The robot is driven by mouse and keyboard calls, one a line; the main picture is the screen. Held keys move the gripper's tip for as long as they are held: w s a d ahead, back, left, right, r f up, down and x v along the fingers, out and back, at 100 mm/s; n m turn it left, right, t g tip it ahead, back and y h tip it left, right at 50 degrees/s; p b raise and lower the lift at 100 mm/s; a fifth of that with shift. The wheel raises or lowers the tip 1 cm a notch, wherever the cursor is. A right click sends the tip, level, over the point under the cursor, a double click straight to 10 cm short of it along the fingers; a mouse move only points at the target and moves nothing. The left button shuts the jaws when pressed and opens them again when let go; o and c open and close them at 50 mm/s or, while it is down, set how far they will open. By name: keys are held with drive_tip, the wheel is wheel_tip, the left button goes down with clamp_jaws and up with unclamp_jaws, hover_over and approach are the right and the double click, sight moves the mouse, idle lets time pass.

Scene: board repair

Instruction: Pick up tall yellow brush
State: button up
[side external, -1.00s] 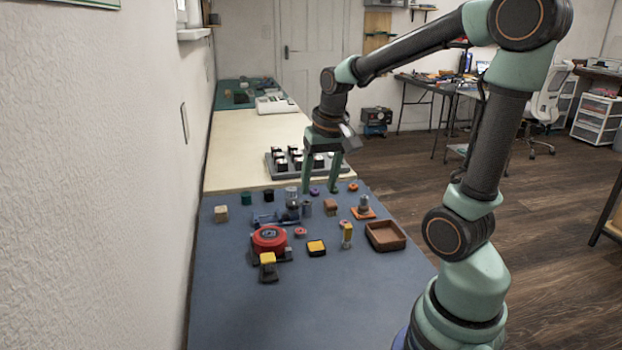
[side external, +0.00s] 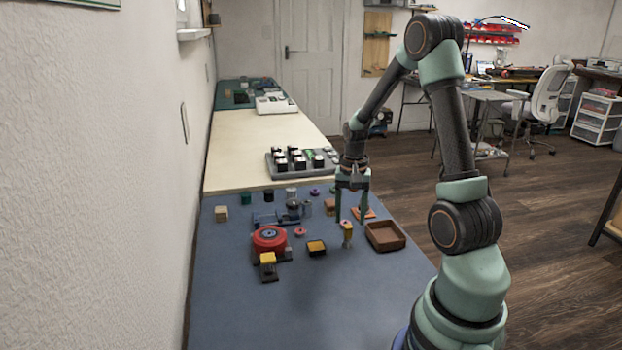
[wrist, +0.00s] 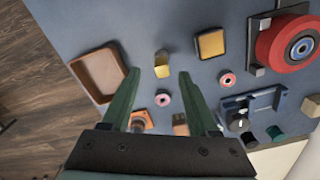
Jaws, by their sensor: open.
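The tall yellow brush (side external: 347,234) stands upright on the blue mat, with a yellow top and a paler lower part. In the wrist view the brush (wrist: 161,65) shows between my fingertips, seen from above. My gripper (side external: 351,217) is open and empty, pointing down over the brush area. In the side view its fingertips are close to the brush's top, one on either side in the picture. The wrist view also shows my gripper (wrist: 160,74) with its fingers apart. I cannot tell the exact height gap between the fingertips and the brush.
A brown tray (side external: 385,247) is right of the brush. A yellow-and-black pad (side external: 316,247) and a red spool (side external: 269,239) are to the left. The mat's front is clear.

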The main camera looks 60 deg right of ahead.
sight(348, 226)
drive_tip(key=shift+w+f, duration=0.15)
drive_tip(key=shift+f, duration=2.6)
clamp_jaws()
